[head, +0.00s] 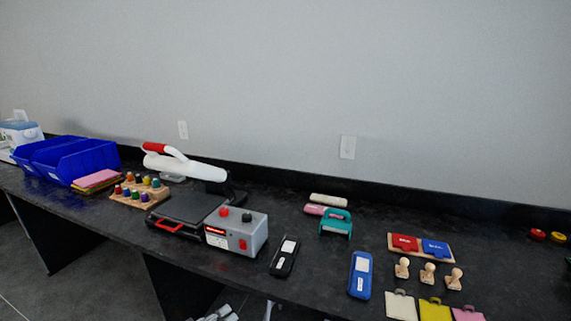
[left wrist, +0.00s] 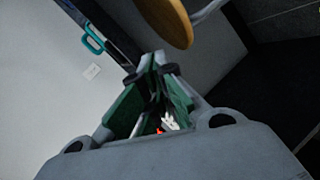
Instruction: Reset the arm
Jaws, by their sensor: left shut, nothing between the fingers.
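My left gripper (left wrist: 154,62) shows large in the left wrist view. Its two green-padded fingers meet at the tips, and nothing is between them. In the head view a small grey part of my left gripper (head: 218,314) shows at the bottom edge, low in front of the black counter (head: 325,270). It is apart from everything on the counter. My right gripper is not in view.
The counter carries blue bins (head: 85,160), a grey machine (head: 235,232), a teal-handled tool (head: 336,222), a blue device (head: 360,275) and wooden stamps (head: 428,273). A round wooden seat (left wrist: 166,18) is near the left fingertips in the wrist view.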

